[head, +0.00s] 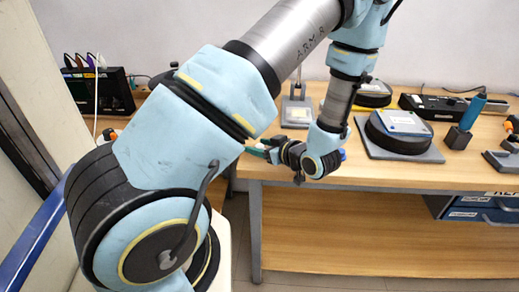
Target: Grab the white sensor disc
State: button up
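I cannot make out a white sensor disc for sure in the head view. Two black round pads stand on the bench at the right: the nearer round pad (397,142) carries a pale blue-white square piece (404,122), and the farther round pad (373,100) has a similar light top. My gripper (262,150) is over the bench's front left corner, pointing left and well apart from both pads. It is partly hidden behind my own arm, so its fingertips and anything between them do not show clearly.
The wooden bench (290,170) has a grey stand (297,110) at the back. A black case (440,107) and a blue-handled tool in a dark holder (459,137) are at right. Blue drawers (480,207) hang below. A black device with cables (105,92) is at left.

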grip_shut()
jog(key=shift+r, duration=0.1)
dwell(0.5)
